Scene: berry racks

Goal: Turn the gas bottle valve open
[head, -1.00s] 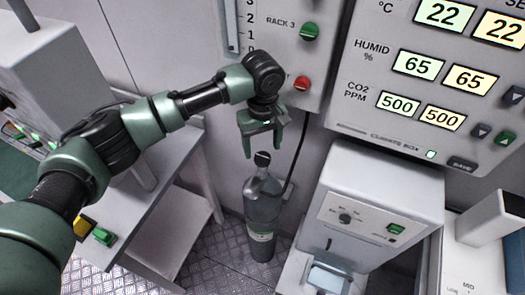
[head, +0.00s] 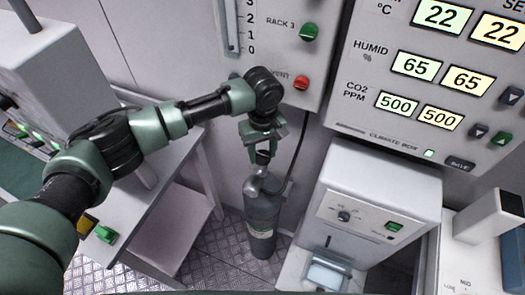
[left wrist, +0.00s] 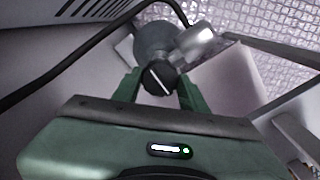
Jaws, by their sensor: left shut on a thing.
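The grey gas bottle (head: 262,222) stands upright on the floor, with a pale label low on its side. Its valve knob (left wrist: 158,78) is black with a white line across its top, and the line runs diagonally in the left wrist view. A silver fitting (left wrist: 194,40) sticks out beside the knob. My left gripper (head: 263,154) points down over the bottle, with its green fingers (left wrist: 158,88) on either side of the knob and shut on it. In the head view the fingers partly hide the knob. My right gripper is not in view.
A white machine (head: 375,200) stands close on the right and a metal table (head: 165,220) on the left. The wall panel with green and red knobs (head: 301,82) is behind my wrist.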

